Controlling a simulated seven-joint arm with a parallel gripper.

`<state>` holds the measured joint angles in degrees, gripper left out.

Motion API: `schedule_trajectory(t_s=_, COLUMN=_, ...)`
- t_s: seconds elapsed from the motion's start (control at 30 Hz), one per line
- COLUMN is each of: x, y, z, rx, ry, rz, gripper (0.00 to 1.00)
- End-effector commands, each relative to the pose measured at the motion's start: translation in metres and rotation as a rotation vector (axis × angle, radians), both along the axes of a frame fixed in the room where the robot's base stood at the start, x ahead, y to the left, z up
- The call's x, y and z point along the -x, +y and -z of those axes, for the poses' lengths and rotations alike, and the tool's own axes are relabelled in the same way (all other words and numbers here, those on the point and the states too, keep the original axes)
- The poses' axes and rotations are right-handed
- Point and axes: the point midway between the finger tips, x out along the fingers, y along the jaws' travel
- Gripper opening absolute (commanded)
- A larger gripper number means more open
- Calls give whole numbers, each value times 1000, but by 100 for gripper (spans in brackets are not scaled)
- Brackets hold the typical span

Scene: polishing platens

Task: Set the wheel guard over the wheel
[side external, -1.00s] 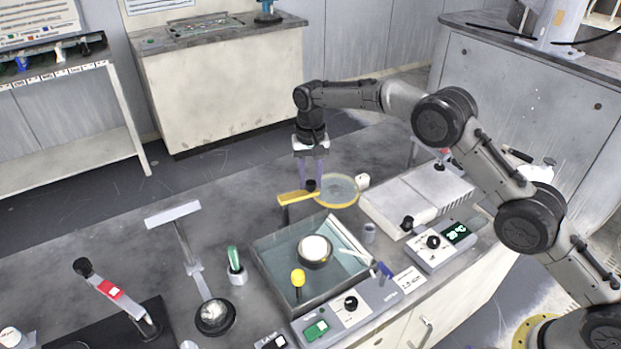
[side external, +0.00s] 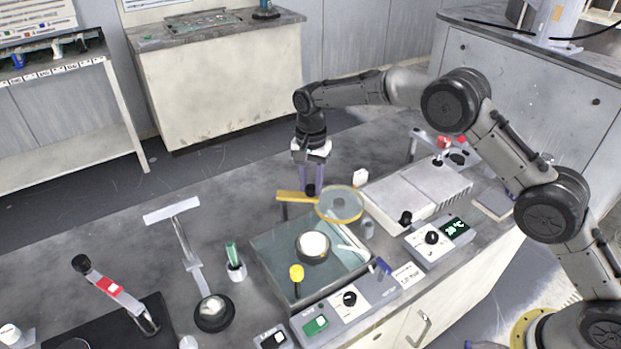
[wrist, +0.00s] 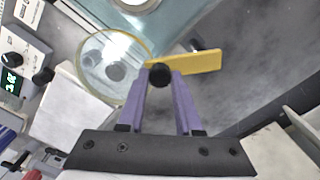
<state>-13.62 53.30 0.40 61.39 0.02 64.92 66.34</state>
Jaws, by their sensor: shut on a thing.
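The wheel guard is a clear round disc with a yellow rim (side external: 340,204) and a flat yellow arm (side external: 290,196) with a black knob. My gripper (side external: 310,188) points down and is shut on the black knob (wrist: 160,74). In the wrist view the disc (wrist: 113,68) lies to the left of the fingers and the yellow arm (wrist: 190,63) to the right. The wheel, a white round top on a dark base (side external: 313,245), sits inside the clear-walled basin. The guard's disc is behind and to the right of it, near the basin's back right corner, not above it.
The basin (side external: 268,272) has a yellow-topped knob (side external: 297,274) and a control panel (side external: 348,312) in front. A small grey cup (side external: 367,229) and a grey box unit (side external: 415,190) stand to the right.

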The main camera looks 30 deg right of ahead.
Motion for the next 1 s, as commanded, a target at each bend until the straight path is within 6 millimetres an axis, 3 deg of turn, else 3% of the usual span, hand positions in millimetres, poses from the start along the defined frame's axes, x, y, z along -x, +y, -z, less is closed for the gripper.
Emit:
schedule_trajectory(t_s=0.6, x=24, y=32, z=-1, rx=2, ry=-1, rz=574, gripper=0)
schedule_trajectory(t_s=1.0, x=28, y=50, z=-1, rx=1, ry=0, rz=841, gripper=0)
